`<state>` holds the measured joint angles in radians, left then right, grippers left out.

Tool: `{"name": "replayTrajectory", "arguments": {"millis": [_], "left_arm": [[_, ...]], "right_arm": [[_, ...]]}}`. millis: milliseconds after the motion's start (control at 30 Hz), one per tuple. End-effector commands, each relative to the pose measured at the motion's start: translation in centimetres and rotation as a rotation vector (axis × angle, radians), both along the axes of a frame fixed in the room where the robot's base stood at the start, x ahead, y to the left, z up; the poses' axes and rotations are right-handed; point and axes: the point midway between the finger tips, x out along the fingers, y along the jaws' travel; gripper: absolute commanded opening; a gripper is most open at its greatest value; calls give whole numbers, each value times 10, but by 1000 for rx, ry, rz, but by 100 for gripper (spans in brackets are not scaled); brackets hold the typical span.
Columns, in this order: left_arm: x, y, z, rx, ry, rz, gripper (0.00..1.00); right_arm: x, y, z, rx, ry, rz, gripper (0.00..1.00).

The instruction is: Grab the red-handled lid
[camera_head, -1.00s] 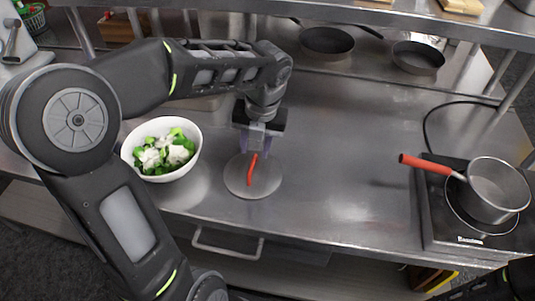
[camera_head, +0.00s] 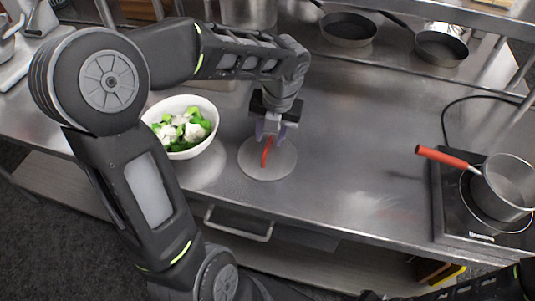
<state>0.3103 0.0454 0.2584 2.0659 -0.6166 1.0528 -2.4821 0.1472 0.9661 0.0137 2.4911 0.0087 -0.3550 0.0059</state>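The lid (camera_head: 283,168) is a flat grey disc lying on the steel counter, with a red handle (camera_head: 265,158) standing up from its middle. My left gripper (camera_head: 271,138) reaches down over the lid from behind. Its purple fingers look spread apart, with the top of the red handle close below or between them. I cannot tell whether they touch the handle. My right gripper is not in view; only dark parts of my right arm show at the lower right edge.
A white bowl (camera_head: 205,144) of green and white vegetables stands left of the lid. A pot (camera_head: 507,186) with a red handle sits on a black cooktop (camera_head: 451,218) at right. Two dark pans (camera_head: 348,28) (camera_head: 440,47) lie at the back. The counter right of the lid is clear.

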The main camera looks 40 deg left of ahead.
Motion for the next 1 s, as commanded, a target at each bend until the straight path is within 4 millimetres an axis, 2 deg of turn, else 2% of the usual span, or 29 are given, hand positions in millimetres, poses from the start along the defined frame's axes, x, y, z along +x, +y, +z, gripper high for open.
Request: {"name": "replayTrajectory", "arguments": {"millis": [400, 1000], "left_arm": [[-1, 6, -49, -1, 3, 0, 36], [0, 7, -50, 0, 1, 0, 36]], "right_arm": [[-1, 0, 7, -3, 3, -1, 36], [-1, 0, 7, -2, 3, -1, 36]]}}
